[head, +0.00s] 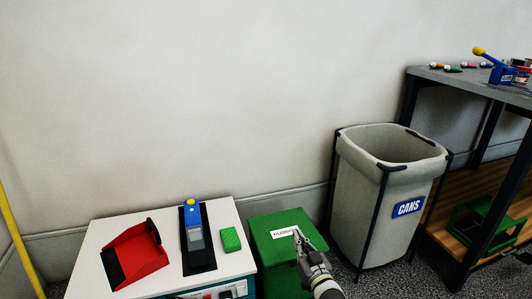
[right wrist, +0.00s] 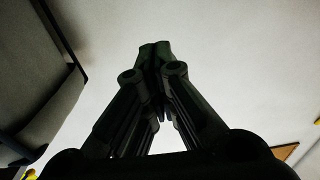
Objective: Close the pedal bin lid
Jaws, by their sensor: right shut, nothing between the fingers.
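The green pedal bin (head: 276,230) stands at the bottom centre of the head view, with a white label on its top. Its lid lies flat and looks shut. My right gripper (head: 297,236) is over the right part of the lid, close to the label; I cannot tell whether it touches the lid. In the right wrist view the fingers (right wrist: 155,52) are together and hold nothing. The bin does not show in that view. My left gripper is not in view.
A grey CANS bin (head: 366,212) and a dark workbench (head: 429,75) stand to the right. The wall is behind.

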